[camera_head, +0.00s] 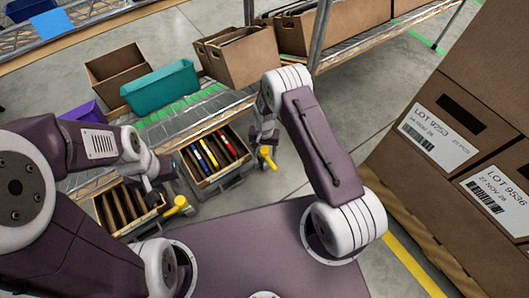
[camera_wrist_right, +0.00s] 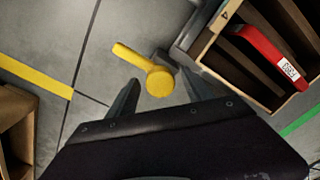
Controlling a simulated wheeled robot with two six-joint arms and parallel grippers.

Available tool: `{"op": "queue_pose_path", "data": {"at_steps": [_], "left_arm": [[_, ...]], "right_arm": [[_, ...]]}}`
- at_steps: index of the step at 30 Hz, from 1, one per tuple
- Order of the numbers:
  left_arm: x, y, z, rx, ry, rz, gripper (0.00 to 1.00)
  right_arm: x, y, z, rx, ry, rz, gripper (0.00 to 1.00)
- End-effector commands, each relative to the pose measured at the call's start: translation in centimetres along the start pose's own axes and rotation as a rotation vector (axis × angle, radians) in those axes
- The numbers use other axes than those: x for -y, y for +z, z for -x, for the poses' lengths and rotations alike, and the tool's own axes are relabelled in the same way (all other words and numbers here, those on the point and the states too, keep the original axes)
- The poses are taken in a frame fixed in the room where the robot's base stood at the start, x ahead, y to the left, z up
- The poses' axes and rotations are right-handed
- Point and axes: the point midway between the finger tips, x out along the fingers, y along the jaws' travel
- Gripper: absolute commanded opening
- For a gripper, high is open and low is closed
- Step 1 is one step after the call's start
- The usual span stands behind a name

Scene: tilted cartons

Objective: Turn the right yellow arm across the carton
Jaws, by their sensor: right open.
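The right yellow arm (camera_head: 268,157) is a short yellow lever with a round end, beside the right side of a tilted wooden carton (camera_head: 203,184) holding several coloured items. In the right wrist view the yellow arm (camera_wrist_right: 133,58) points up and left, away from the carton (camera_wrist_right: 212,38). My right gripper (camera_head: 266,142) is at this lever; in its wrist view the open fingers (camera_wrist_right: 162,84) stand on either side of the lever's round end. I cannot tell whether they touch it. My left gripper (camera_head: 160,182) is near a second yellow arm (camera_head: 177,206); its fingers are unclear.
A second carton with brown dividers (camera_head: 128,212) stands at the left. A teal bin (camera_head: 160,86) and brown boxes (camera_head: 243,58) sit on the rack behind. Tall labelled boxes (camera_head: 440,120) stand at the right. Grey floor (camera_head: 345,100) is clear between.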

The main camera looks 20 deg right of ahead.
Motion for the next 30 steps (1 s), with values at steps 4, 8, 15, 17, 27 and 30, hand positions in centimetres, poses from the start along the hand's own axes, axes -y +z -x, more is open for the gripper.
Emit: {"op": "queue_pose_path", "data": {"at_steps": [4,8,15,17,27,30], "left_arm": [[0.0,0.0,0.2,0.0,0.0,0.0,0.36],[0.0,0.0,0.2,0.0,0.0,0.0,0.36],[0.0,0.0,0.2,0.0,0.0,0.0,0.36],[0.0,0.0,0.2,0.0,0.0,0.0,0.36],[0.0,-0.1,1.3,0.0,0.0,0.0,0.36],[0.0,-0.2,1.9,0.0,0.0,0.0,0.36]], "right_arm": [[0.0,0.0,0.2,-0.001,0.0,0.0,0.59],[0.0,0.0,0.2,-0.001,0.0,0.0,0.26],[0.0,0.0,0.2,0.0,0.0,0.0,0.0],[0.0,0.0,0.2,0.0,0.0,-0.001,0.0],[0.0,0.0,0.5,0.0,0.0,-0.103,0.0],[0.0,0.0,0.5,-0.001,0.0,-0.177,0.0]]}}
